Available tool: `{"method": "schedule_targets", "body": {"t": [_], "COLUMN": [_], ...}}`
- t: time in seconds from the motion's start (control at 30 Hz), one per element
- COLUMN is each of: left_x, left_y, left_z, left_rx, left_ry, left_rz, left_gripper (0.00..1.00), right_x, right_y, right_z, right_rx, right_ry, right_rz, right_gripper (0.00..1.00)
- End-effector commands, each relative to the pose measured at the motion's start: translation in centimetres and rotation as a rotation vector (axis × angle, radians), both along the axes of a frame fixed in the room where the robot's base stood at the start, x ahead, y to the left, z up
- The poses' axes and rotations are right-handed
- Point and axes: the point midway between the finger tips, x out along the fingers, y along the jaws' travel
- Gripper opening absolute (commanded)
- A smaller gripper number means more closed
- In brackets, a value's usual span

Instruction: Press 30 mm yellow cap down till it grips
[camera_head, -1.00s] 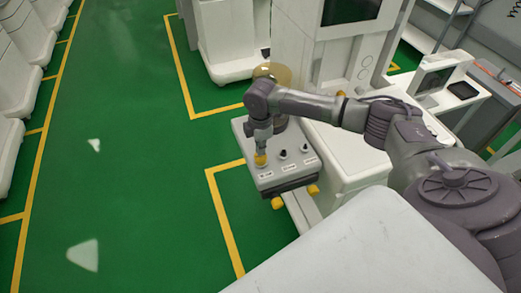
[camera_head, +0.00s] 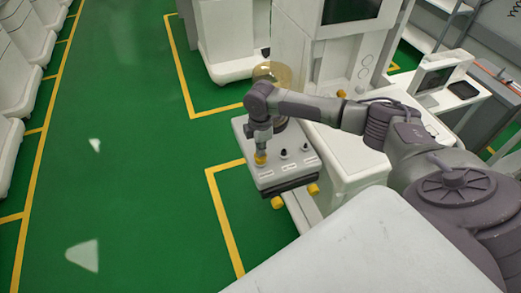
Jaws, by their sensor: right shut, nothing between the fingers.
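The yellow cap (camera_head: 261,161) sits on the left part of the small grey panel (camera_head: 277,177) that juts from the cart. My right gripper (camera_head: 261,152) points straight down directly above the cap, with its shut fingertips at or on the cap's top. Whether they touch cannot be told at this size. The cap looks upright, and its underside is hidden. Two dark fittings (camera_head: 283,152) stand on the same panel to the right of the cap. My left gripper is not in view.
An amber, see-through canister (camera_head: 273,75) stands behind my right wrist. The white anaesthesia cart (camera_head: 343,160) lies under my right forearm. Yellow knobs (camera_head: 277,202) show below the panel's front edge. Green floor (camera_head: 130,150) is clear on the left.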

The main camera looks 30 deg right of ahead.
Motion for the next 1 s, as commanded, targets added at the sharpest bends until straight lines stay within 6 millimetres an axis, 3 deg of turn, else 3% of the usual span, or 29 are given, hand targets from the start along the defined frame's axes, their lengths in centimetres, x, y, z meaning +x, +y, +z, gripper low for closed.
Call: {"method": "schedule_targets", "body": {"t": [0.53, 1.0], "left_x": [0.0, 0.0], "left_y": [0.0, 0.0], "left_z": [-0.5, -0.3], "left_rx": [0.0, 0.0], "left_ry": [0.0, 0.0], "left_rz": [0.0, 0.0], "left_gripper": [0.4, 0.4], "right_x": [-0.1, -0.1], "right_y": [0.1, 0.0], "right_z": [-1.2, -1.1], "right_rx": [0.0, 0.0], "right_ry": [0.002, 0.001], "right_rz": [0.001, 0.001], "right_gripper": [0.0, 0.0]}}
